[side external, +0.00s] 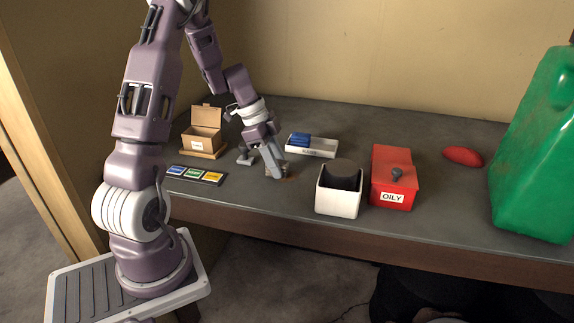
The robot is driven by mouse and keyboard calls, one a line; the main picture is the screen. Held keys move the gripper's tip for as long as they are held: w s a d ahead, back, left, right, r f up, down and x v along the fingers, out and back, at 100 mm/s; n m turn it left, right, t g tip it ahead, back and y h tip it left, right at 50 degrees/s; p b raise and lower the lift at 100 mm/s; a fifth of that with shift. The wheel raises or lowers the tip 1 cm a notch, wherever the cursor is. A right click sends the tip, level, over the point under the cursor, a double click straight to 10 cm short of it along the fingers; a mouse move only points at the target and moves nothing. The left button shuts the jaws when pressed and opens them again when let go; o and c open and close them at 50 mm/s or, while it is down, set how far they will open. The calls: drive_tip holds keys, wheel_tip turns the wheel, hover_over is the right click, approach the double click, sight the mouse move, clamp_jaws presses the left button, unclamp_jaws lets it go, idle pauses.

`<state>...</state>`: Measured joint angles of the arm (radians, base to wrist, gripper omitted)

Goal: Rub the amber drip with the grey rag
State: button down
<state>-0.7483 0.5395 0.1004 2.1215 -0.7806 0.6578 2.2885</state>
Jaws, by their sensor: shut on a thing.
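My gripper (268,168) is low over the grey bench top (250,208), its fingers pointing down at the surface. It is shut on a small grey-brown bundle, the grey rag (276,174), which is mostly hidden by the fingers. The rag is at or very near the bench top; I cannot tell whether it touches. A faint amber spot, the amber drip (289,178), shows just right of the rag. It is small and partly hidden.
A white bin with dark contents (339,200) and a red box labelled OILY (394,185) stand to the right. A white tray with blue items (311,151) lies behind. A cardboard box (205,140) and a colour-labelled strip (194,176) are left. A green can (540,150) stands far right.

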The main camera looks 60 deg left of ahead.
drive_tip(key=shift+s+a, duration=0.35)
drive_tip(key=shift+a+r, duration=0.1)
drive_tip(key=shift+r, duration=0.15)
drive_tip(key=shift+s+r, duration=0.1)
drive_tip(key=shift+r, duration=3.75)
